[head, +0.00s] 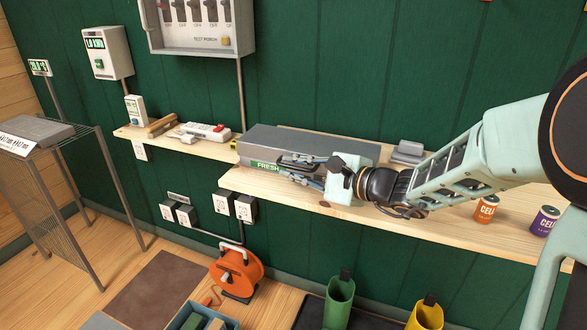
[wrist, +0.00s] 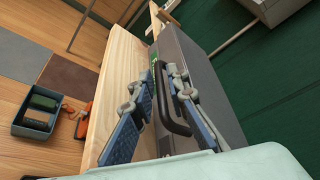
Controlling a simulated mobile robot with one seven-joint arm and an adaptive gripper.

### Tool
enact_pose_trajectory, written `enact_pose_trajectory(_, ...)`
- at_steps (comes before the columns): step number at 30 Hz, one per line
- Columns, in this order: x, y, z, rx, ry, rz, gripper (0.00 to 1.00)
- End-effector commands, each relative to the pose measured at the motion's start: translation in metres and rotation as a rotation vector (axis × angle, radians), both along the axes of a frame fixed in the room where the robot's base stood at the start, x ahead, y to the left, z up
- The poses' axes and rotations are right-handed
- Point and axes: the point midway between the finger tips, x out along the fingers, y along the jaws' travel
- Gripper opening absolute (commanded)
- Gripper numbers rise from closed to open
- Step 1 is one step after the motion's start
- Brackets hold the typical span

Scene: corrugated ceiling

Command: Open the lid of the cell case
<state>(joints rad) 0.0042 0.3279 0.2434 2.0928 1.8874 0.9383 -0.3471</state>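The cell case (head: 300,143) is a long grey box with a green "FRESH" label, lying on the wooden shelf; its lid looks closed. It also shows in the wrist view (wrist: 190,52). A black handle (wrist: 172,118) stands out from its front side. My gripper (head: 290,170) is at the front of the case by this handle. In the wrist view my gripper (wrist: 160,82) has its two fingers spread, one on each side of the handle. A gap shows between the fingers and the handle; contact cannot be told.
An orange cell (head: 486,209) and a purple cell (head: 544,221) stand on the shelf at the right. A small grey block (head: 407,152) sits behind my arm. A power strip (head: 200,132) lies on the left shelf. The green wall is close behind the case.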

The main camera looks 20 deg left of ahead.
Motion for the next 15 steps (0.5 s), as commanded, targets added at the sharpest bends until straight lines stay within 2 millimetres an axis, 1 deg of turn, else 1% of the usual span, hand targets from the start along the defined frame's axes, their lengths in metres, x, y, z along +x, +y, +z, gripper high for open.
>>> enact_pose_trajectory(5,0.0,0.0,0.0001,0.0,0.0,0.0,0.14)
enact_pose_trajectory(9,-0.0001,-0.0001,0.0002,0.0,0.0,0.0,0.0)
enact_pose_trajectory(15,-0.0001,-0.0003,0.0001,0.0,0.0,0.0,0.0)
